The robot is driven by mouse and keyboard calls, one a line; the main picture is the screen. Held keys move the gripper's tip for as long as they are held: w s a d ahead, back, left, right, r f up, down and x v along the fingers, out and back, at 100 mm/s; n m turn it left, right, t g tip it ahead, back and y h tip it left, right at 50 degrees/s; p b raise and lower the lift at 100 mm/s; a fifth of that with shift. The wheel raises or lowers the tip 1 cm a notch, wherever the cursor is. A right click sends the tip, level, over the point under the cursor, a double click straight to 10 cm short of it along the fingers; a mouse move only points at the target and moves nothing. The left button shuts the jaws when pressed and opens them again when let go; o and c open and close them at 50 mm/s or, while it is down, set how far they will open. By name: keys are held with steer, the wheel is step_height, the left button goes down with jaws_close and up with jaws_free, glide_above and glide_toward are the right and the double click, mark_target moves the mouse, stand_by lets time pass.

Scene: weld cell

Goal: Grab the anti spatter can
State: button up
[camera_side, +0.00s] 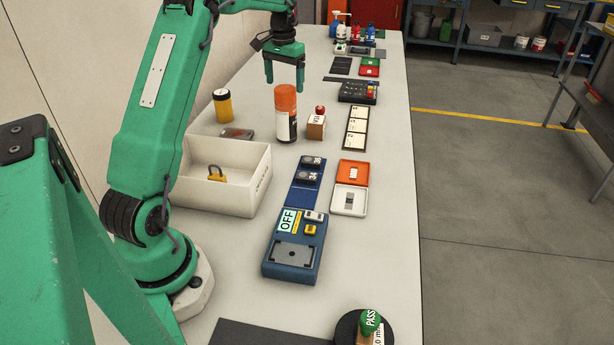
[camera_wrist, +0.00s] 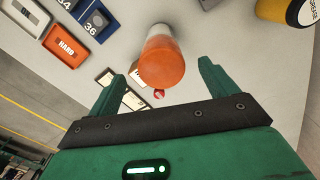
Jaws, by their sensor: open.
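The anti spatter can is most likely the upright can with an orange cap and a dark, orange and white label (camera_side: 287,118); its label is too small to read. It stands on the bench behind the white bin. In the wrist view its orange top (camera_wrist: 163,62) lies between and beyond my fingers. My gripper (camera_side: 285,86) is open and empty, pointing down, with its fingertips around the height of the cap in the side view. In the wrist view my gripper (camera_wrist: 161,72) shows both fingers apart. Whether they touch the can is unclear.
A yellow jar with a black lid (camera_side: 222,105) stands left of the can. The white bin (camera_side: 240,193) holding a padlock (camera_side: 215,173) is in front. Trays and panels lie farther right.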

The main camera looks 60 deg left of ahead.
mark_target(285, 88)
steer(key=shift+f, duration=0.4)
steer(key=shift+f, duration=0.1)
steer(key=shift+w+a+f, duration=0.1)
steer(key=shift+f, duration=2.4)
steer(key=c, duration=1.6)
steer(key=shift+c, duration=0.2)
steer(key=shift+r, duration=0.1)
